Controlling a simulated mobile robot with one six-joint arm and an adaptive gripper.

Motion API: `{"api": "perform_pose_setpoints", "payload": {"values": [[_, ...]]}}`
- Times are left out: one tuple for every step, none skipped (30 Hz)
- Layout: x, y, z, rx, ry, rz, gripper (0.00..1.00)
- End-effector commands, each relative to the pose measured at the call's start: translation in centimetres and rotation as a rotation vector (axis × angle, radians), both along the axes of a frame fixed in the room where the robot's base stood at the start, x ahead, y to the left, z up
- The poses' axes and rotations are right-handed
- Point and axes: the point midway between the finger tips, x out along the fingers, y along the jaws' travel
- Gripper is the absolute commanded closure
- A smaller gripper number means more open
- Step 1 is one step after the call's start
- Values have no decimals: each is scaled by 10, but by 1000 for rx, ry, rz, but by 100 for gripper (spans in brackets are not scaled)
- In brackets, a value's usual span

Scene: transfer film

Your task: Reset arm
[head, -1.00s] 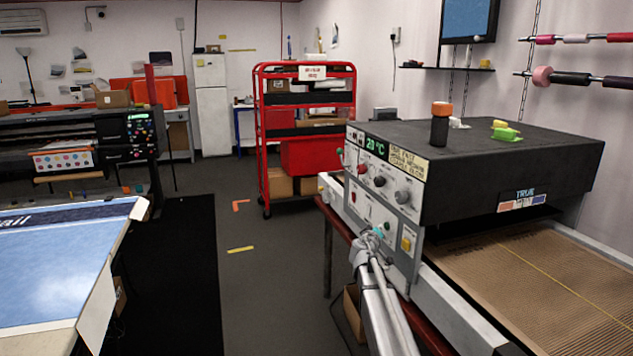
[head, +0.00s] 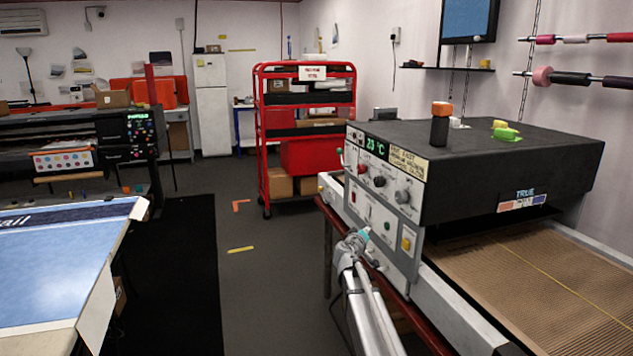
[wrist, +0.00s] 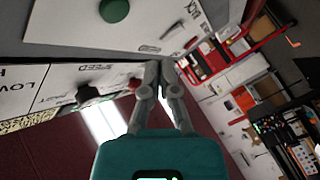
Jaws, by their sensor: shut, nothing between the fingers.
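My gripper (head: 362,236) is in front of the control panel of the dark dryer-like machine (head: 505,170) in the head view, at the end of my light grey arm. In the wrist view my gripper (wrist: 160,72) points away from the camera, its two fingers together with nothing between them. The control panel (head: 383,200) has knobs, a red switch, a yellow button and a green display reading 20 °C. In the wrist view a green button (wrist: 114,10) and dark knobs (wrist: 88,95) show close by, rotated. I cannot tell whether the fingertips touch the panel.
A conveyor belt (head: 545,265) runs out of the machine at right. A red shelf cart (head: 305,135) stands behind. A blue-topped table (head: 60,265) is at left, and a wide printer (head: 80,145) beyond it. Dark floor (head: 265,290) lies open between.

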Motion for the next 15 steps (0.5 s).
{"api": "perform_pose_setpoints", "payload": {"values": [[-1, 3, 0, 0, -1, 1, 100], [-2, 5, 0, 0, -1, 1, 100], [-2, 6, 0, 0, 0, 0, 100], [-3, 7, 0, 0, 0, 0, 100], [-3, 8, 0, 0, 0, 0, 100], [-3, 8, 0, 0, 0, 0, 100], [-3, 8, 0, 0, 0, 0, 100], [-3, 9, 0, 0, 0, 0, 100], [-3, 9, 0, 0, 0, 0, 100], [-3, 9, 0, 0, 0, 0, 100], [-3, 9, 0, 0, 0, 0, 100], [-3, 9, 0, 0, 0, 0, 100], [-3, 9, 0, 0, 0, 0, 100], [-3, 9, 0, 0, 0, 0, 100], [-3, 9, 0, 0, 0, 0, 100]]}}
